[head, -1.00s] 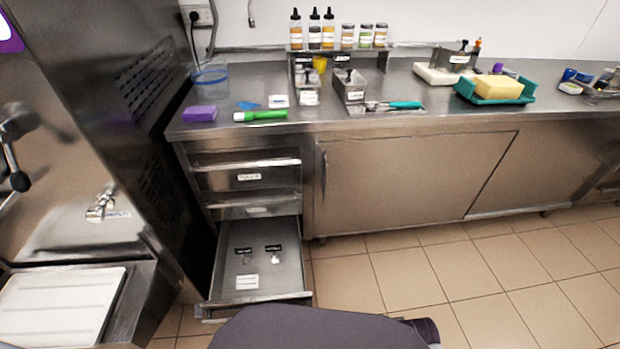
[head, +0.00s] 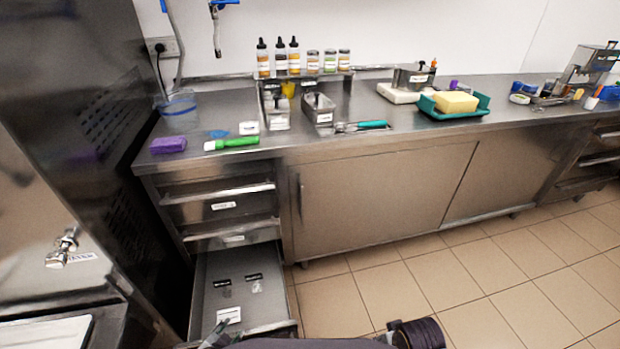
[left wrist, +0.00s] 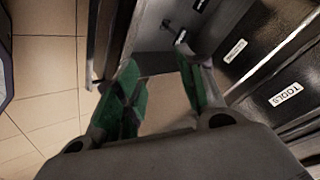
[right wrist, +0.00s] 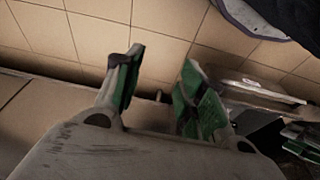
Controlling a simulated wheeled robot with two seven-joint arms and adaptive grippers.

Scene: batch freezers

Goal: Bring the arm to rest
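My left gripper (head: 217,333) shows only in part at the bottom edge of the head view, over the front of the pulled-out bottom drawer (head: 281,285). In the left wrist view my left gripper (left wrist: 158,70) has its two green-padded fingers apart with nothing between them, close to the drawers. In the right wrist view my right gripper (right wrist: 161,62) also has its green-padded fingers spread and empty, above the tiled floor. In the head view a dark round part of my own body shows at the bottom, right of the drawer; the right fingers do not show there.
The steel counter (head: 330,150) holds a purple sponge (head: 168,145), a green-handled tool (head: 231,143), a teal-handled scoop (head: 360,126) and a teal tray (head: 478,111) with a yellow block. A tall machine (head: 90,120) stands at left. The floor (head: 420,275) at right is clear.

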